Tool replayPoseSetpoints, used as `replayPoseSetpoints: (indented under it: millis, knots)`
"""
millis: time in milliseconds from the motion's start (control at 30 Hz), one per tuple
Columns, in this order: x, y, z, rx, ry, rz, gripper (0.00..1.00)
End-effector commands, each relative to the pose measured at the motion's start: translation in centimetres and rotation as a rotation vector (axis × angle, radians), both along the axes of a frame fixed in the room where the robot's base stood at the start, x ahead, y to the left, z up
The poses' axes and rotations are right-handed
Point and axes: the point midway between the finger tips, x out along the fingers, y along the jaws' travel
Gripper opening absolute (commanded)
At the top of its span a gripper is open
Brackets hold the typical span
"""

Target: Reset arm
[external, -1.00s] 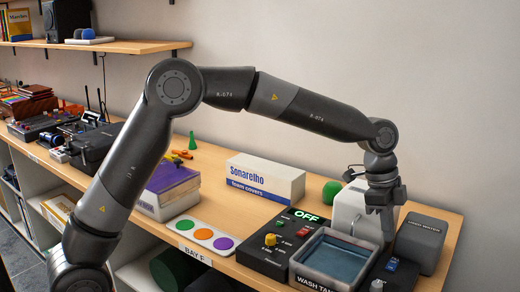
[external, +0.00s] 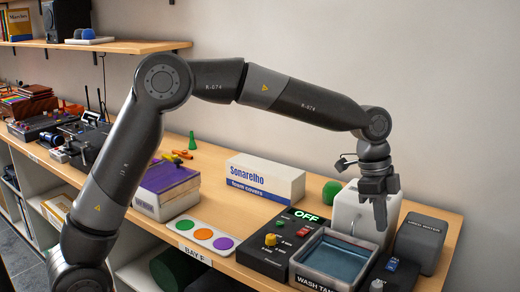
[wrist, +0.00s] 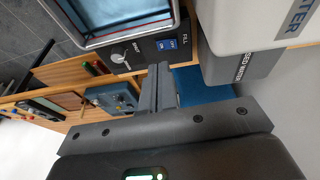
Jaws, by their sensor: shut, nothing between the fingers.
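My gripper (external: 380,215) hangs from my arm in front of the white block-shaped unit at the right of the bench, above the level of the wash tank. Its fingers are together with nothing between them. In the wrist view my gripper (wrist: 162,75) points toward the bench edge, beside a black panel (wrist: 155,50) with a knob and a blue switch. The wash tank (external: 335,258) stands below and to the left of the gripper in the external view.
A black control box (external: 278,245) with a green OFF display is left of the tank. A white foam covers box (external: 265,178), a dark grey container (external: 420,243) and a green ball (external: 331,190) stand nearby. A white tray of coloured discs (external: 203,236) lies further left.

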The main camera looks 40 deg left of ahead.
Motion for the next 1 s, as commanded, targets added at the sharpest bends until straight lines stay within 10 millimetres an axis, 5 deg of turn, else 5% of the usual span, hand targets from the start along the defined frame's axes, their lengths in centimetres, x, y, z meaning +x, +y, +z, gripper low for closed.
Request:
replayPoseSetpoints:
  millis: [467, 1000]
  knots:
    - [-2.7, 17.4, 6.7, 0.080, -0.133, 0.494, 0.00]
    - [-13.0, 35.8, 8.8, 0.012, -0.217, 1.138, 0.00]
